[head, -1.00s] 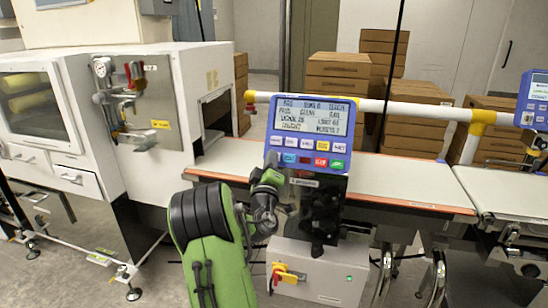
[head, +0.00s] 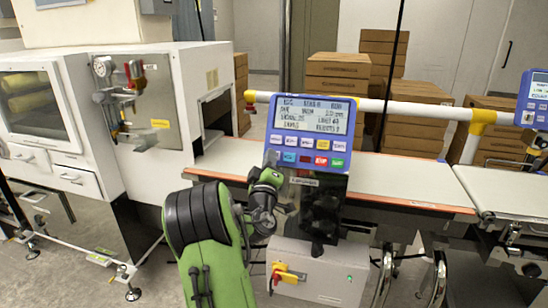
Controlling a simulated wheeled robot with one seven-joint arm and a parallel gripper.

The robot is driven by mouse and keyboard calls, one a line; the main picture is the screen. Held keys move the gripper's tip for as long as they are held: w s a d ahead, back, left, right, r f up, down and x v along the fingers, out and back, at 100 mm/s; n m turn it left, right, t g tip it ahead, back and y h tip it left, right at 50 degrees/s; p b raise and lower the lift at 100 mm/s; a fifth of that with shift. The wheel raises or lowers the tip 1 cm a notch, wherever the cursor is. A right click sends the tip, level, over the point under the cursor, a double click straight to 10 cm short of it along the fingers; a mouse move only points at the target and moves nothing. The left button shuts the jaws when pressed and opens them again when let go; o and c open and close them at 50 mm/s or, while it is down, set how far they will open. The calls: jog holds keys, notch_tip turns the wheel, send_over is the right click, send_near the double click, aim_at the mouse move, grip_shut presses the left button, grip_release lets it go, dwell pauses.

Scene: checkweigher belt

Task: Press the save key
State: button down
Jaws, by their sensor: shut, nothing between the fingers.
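The blue control panel (head: 345,178) stands on a post over the belt, with a lit text screen (head: 311,114) above two rows of keys. The upper row is pale keys with one yellow key (head: 321,145). The lower row shows a blue key (head: 289,157), a dark red key (head: 305,159), a red key (head: 321,161) and a green key (head: 338,163). The labels are too small to read, so I cannot tell which is the save key. My gripper (head: 271,160) is shut and empty at the lower row's left end, hiding that corner. I cannot tell whether it touches a key.
A white conveyor belt (head: 400,179) runs behind the panel, under a white rail (head: 420,110). A grey box with a red-yellow switch (head: 318,277) sits below. A white machine (head: 160,60) stands at left, a second panel (head: 535,100) at right, and stacked cartons (head: 338,80) behind.

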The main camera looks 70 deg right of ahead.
jog(key=shift+s+a+r+b, duration=0.1)
jog(key=shift+a+r+b, duration=0.1)
jog(key=shift+a+r, duration=0.4)
jog(key=shift+s+a+r+b, duration=0.15)
jog(key=shift+a+b, duration=0.05)
jog(key=shift+a, duration=0.65)
jog(key=shift+s+a+r+b, duration=0.1)
jog(key=shift+a+r+b, duration=0.1)
jog(key=shift+a+r, duration=0.4)
jog(key=shift+a+f, duration=0.15)
jog(key=shift+a, duration=0.05)
jog(key=a+r, duration=0.1)
jog(key=a, duration=0.2)
jog(key=a+r+b, duration=0.1)
jog(key=a, duration=0.1)
jog(key=shift+s+a+r, duration=0.1)
jog(key=shift+s+r, duration=0.2)
jog(key=shift+s, duration=0.1)
